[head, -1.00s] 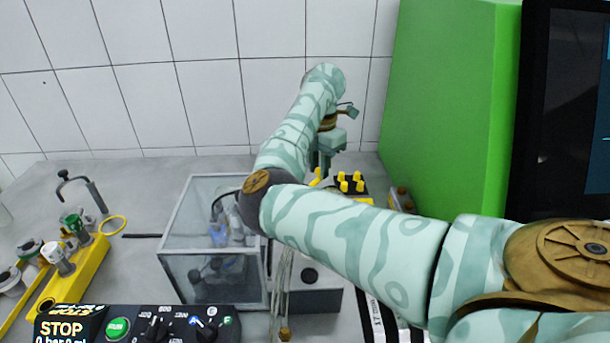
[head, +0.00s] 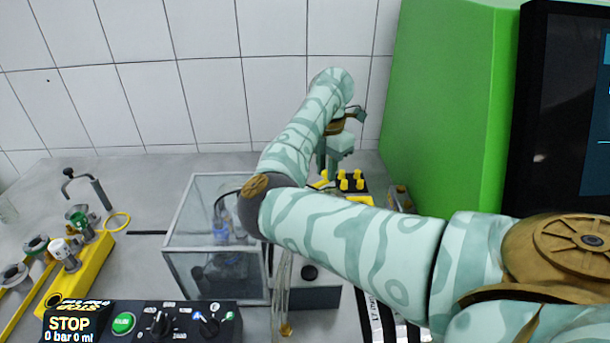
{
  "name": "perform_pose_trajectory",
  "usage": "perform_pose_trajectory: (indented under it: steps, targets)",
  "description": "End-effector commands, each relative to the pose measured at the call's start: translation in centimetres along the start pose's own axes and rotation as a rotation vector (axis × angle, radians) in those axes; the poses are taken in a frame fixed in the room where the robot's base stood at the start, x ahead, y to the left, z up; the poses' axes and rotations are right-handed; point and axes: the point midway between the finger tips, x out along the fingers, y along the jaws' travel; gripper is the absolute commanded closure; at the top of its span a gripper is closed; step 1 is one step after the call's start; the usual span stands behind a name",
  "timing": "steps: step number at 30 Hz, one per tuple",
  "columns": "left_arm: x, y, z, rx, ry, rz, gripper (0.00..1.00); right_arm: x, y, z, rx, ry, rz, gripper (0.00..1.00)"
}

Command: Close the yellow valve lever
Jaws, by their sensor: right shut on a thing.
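The yellow valve lever (head: 319,183) shows as a small yellow piece behind my right arm, at the back of the bench. Most of it and its valve body are hidden by the arm. My right gripper (head: 329,174) reaches down at the lever with its fingers pointing downward. It is shut on the lever, though the contact itself is small and partly hidden. My left gripper is not in view.
A clear tank (head: 215,270) stands left of my right arm. A green cabinet (head: 440,100) rises at right. A control panel (head: 150,322) and yellow manifold (head: 78,270) are at left.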

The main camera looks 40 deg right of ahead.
Motion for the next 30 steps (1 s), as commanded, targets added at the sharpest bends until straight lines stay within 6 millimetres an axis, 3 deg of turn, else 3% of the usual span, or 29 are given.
perform_pose_trajectory:
  steps: [7,30]
  targets:
    - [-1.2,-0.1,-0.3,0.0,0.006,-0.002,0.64,-0.1,-1.4,-0.4,-0.001,0.001,-0.003,0.89]
    - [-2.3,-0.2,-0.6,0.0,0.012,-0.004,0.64,0.0,-3.0,-1.4,-0.001,0.001,-0.001,0.88]
